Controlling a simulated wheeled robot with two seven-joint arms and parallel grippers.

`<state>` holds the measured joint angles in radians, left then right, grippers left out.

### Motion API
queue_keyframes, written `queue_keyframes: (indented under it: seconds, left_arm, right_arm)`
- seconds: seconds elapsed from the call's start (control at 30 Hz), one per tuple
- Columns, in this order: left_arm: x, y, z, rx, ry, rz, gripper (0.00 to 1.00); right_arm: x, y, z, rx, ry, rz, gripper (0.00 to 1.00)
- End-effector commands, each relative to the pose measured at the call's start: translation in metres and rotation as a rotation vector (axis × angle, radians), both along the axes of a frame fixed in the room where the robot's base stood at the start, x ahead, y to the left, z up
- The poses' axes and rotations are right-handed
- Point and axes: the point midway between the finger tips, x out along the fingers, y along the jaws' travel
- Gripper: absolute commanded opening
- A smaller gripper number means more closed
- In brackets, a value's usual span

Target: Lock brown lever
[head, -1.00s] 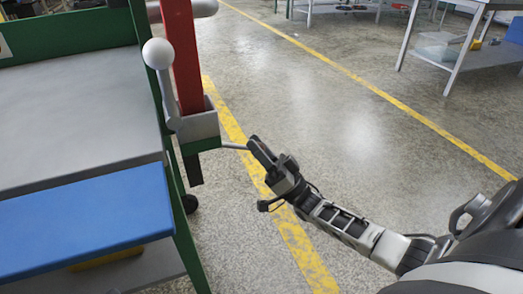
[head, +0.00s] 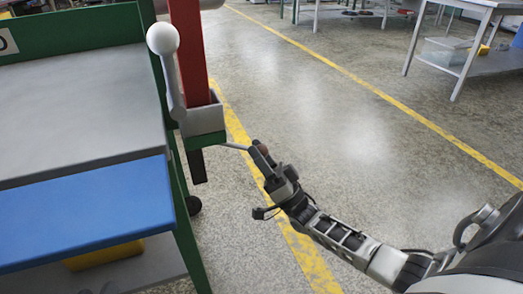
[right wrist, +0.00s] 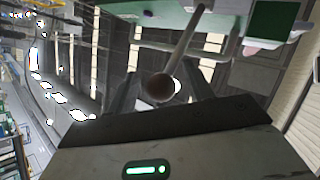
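The brown lever is a thin grey rod (head: 235,146) sticking out to the right from a grey bracket (head: 204,122) on a red post. Its round brown knob (head: 263,149) shows at my right gripper (head: 262,158) in the head view. In the right wrist view the brown knob (right wrist: 159,88) sits between the two fingers of my right gripper (right wrist: 160,95). The fingers stand apart with a gap on each side of the knob. My left gripper is out of view.
A lever with a white ball knob (head: 163,38) stands upright left of the red post (head: 187,60). A green-framed bench with a grey top (head: 75,110) and blue front panel (head: 90,212) fills the left.

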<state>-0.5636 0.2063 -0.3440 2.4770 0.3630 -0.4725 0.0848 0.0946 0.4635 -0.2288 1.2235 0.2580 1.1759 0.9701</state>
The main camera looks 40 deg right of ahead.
Motion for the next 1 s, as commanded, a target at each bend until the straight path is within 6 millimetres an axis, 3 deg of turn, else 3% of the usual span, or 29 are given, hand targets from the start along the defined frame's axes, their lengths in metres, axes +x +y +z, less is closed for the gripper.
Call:
queue_keyframes:
  seconds: [0.37,0.8,1.0]
  left_arm:
    - [0.0,0.0,0.0,0.0,-0.001,0.0,0.36]
    - [-0.001,-0.002,-0.004,-0.044,0.004,-0.007,0.36]
    - [0.0,-0.003,0.002,-0.081,-0.014,-0.01,0.36]
  right_arm:
    - [-0.009,-0.005,-0.011,-0.002,0.003,-0.002,0.5]
    - [-0.073,-0.028,-0.087,-0.002,0.004,-0.001,0.5]
    - [-0.093,-0.036,-0.11,0.0,0.001,0.001,0.5]
